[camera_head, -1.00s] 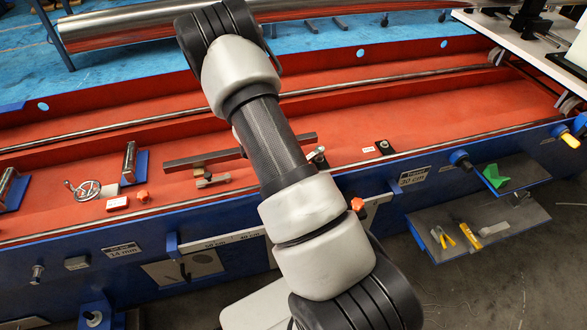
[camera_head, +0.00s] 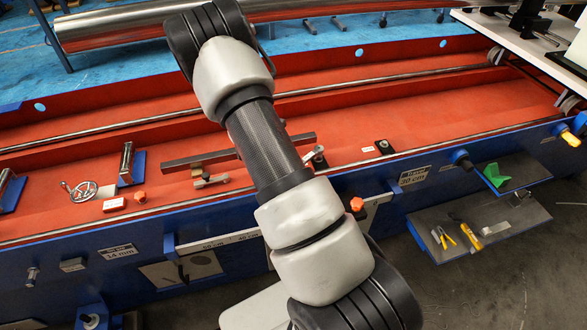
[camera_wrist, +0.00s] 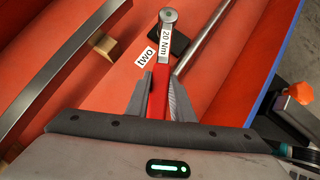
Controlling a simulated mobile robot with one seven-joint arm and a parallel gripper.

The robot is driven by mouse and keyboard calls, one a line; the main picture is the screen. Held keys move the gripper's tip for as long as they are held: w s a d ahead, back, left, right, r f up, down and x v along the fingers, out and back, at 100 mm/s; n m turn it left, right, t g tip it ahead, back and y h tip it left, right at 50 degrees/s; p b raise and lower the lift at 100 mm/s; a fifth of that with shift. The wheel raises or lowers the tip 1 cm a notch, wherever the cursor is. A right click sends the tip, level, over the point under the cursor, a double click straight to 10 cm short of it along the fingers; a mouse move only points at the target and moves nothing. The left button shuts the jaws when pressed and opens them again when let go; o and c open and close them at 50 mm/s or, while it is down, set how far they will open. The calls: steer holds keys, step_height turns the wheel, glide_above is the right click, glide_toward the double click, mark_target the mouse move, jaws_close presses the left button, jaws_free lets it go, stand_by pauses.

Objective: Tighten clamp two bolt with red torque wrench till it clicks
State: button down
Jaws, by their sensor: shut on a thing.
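The red torque wrench (camera_wrist: 158,91) shows in the wrist view, with a grey metal head and a white "20 Nm" label. My gripper (camera_wrist: 158,90) is shut on its red handle, one finger on each side. The wrench head (camera_wrist: 168,15) lies over a small black block, which looks like clamp two, beside a white "two" label (camera_wrist: 144,58) on the red bed. The head hides the bolt, so I cannot tell how it is seated. In the head view my arm covers the gripper, and the black clamp block (camera_head: 318,158) shows just right of the arm.
A long grey bar (camera_head: 205,160) lies left of the arm, with a tan block beside it. A grey shelf (camera_head: 480,225) with pliers and a yellow-handled tool hangs at right.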

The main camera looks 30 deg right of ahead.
steer(key=shift+w+r, duration=0.15)
steer(key=shift+r, duration=0.25)
steer(key=shift+a+f+p, duration=0.1)
steer(key=shift+a+p, duration=0.05)
steer(key=shift+p, duration=0.65)
steer(key=shift+s+n+y+b, duration=0.3)
steer(key=shift+s+n+b, duration=0.25)
steer(key=shift+b, duration=0.9)
steer(key=shift+d+r+t+b, duration=0.25)
steer(key=shift+d+t+b, duration=0.05)
steer(key=shift+b, duration=0.25)
steer(key=shift+r, duration=0.25)
steer(key=shift+r+p, duration=0.35)
steer(key=shift+p, duration=0.1)
steer(key=shift+r+p, duration=2.1)
steer(key=shift+r, duration=0.4)
